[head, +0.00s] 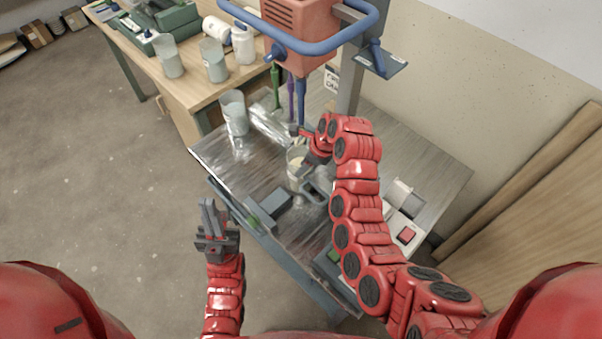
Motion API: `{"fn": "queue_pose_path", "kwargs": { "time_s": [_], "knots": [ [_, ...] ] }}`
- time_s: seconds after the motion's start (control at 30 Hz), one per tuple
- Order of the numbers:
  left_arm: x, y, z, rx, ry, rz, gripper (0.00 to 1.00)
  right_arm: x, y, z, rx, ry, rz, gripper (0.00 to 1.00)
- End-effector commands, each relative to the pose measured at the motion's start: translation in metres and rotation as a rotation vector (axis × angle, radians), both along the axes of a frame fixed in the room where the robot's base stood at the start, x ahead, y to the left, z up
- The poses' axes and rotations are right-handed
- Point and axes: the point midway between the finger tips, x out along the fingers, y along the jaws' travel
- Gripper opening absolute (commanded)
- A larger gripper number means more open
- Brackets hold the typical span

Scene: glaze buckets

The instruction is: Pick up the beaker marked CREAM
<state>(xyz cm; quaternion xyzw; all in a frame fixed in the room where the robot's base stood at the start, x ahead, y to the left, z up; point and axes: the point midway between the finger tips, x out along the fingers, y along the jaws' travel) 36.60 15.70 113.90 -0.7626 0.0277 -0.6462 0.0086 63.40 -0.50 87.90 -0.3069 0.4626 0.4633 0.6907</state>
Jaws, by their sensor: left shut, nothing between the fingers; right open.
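A clear beaker with pale cream-coloured contents (295,168) stands on the metal-topped table, below the mixer. I cannot read any marking on it. My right gripper (302,155) is open at this beaker, with its fingers close around the near right side; the arm partly hides them, and I cannot tell whether they touch it. Other beakers are a clear one (234,113) at the table's back left corner and two greyish ones on the wooden bench, one at left (168,57) and one at right (213,61). My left gripper (209,208) is shut and empty, left of the table's front edge.
The table (213,155) carries crumpled clear film (270,124), a dark grey block (275,204) and a white box with a red switch (405,234). The red mixer (300,35) with a blue rail and hanging stirrers stands over its back. A white jar (243,45) is on the bench.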

Motion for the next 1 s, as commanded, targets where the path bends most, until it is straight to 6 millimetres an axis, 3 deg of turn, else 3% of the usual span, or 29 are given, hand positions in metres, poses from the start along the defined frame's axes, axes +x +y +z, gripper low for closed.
{"fn": "queue_pose_path", "kwargs": {
  "time_s": [0.33, 0.6, 0.9, 1.0],
  "knots": [
    [0.0, 0.0, 0.023, 0.0, 0.0, 0.0, 0.0, 0.006, 0.013, -0.023, -0.002, 0.004, 0.0, 0.41],
    [0.0, 0.0, 0.028, 0.0, 0.0, 0.0, 0.0, 0.009, 0.021, -0.045, -0.001, 0.004, 0.0, 0.41],
    [0.0, 0.0, 0.028, 0.0, 0.0, 0.0, 0.0, 0.011, 0.022, -0.047, 0.0, 0.0, -0.001, 0.41],
    [0.0, 0.0, 0.028, 0.0, 0.0, 0.0, 0.0, 0.011, 0.022, -0.047, 0.0, 0.0, -0.001, 0.25]
  ]
}}
